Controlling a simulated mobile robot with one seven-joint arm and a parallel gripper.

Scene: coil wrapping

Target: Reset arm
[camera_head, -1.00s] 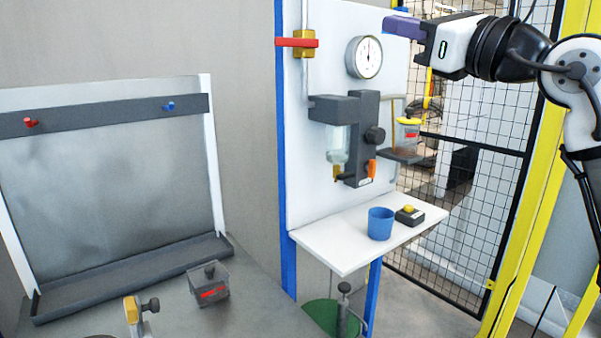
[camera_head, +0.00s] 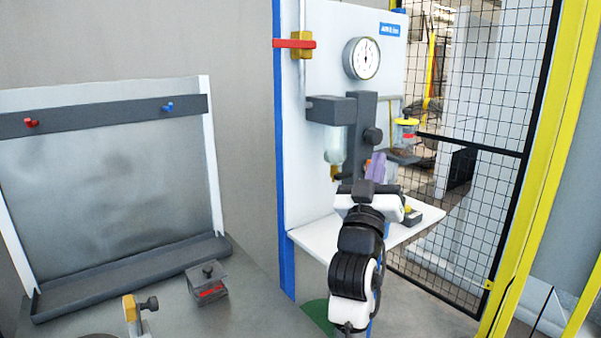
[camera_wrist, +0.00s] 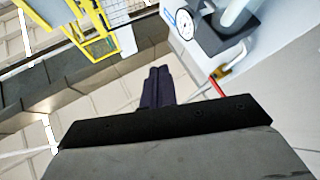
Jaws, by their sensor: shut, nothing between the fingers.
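My gripper (camera_head: 376,167) shows in the head view in front of the white panel, above the small white shelf. Its purple fingers point up and away from the camera, and my arm hides part of the shelf and the blue cup's place. In the wrist view the two dark fingers (camera_wrist: 157,86) lie side by side, shut, with nothing held between them. The panel's gauge shows at the upper right of the wrist view.
The white panel (camera_head: 325,190) carries a gauge (camera_head: 361,58), a red-handled valve (camera_head: 301,43) and a dark filter unit (camera_head: 333,111). A white shelf (camera_head: 310,240) juts below. A grey box (camera_head: 207,283) stands on the left bench. A mesh fence stands at right.

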